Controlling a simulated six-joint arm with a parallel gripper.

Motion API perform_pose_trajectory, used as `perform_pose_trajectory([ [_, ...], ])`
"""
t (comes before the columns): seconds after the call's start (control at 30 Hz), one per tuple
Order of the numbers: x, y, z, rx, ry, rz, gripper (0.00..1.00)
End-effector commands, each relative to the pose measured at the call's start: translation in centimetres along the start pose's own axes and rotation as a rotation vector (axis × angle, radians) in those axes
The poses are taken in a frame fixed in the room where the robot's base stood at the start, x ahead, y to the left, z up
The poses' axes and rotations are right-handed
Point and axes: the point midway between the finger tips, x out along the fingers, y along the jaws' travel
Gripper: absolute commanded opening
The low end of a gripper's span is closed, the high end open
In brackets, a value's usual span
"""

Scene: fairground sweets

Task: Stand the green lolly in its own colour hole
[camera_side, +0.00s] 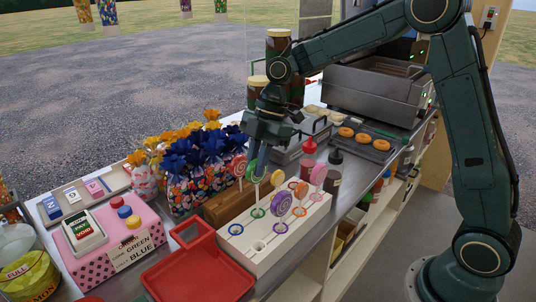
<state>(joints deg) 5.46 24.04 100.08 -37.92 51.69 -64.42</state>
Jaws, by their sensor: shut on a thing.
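My gripper (262,146) points down over the white stand and is shut on the green lolly (254,172). The lolly's head is partly hidden by the fingers. Its white stick hangs roughly upright, with its lower end close to the green-ringed hole (257,212). I cannot tell whether the tip is in the hole or just above it. The white stand (262,262) has several holes with coloured rings, including a blue ring (236,229) to the left.
A wooden rack (228,207) lies behind the stand, with a red lolly (240,166) above it. A red tray (200,275) lies in front left. A pink box (112,238) and flowered bags (190,190) crowd the left. Sauce bottles (309,150) stand behind right.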

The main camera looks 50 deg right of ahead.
Motion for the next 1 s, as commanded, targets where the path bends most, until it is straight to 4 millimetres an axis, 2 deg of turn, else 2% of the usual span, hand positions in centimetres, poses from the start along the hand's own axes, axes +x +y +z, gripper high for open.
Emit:
perform_pose_trajectory([
  [1.0, 1.6, -0.1, 0.6, 0.000, 0.000, -0.002, 0.00],
])
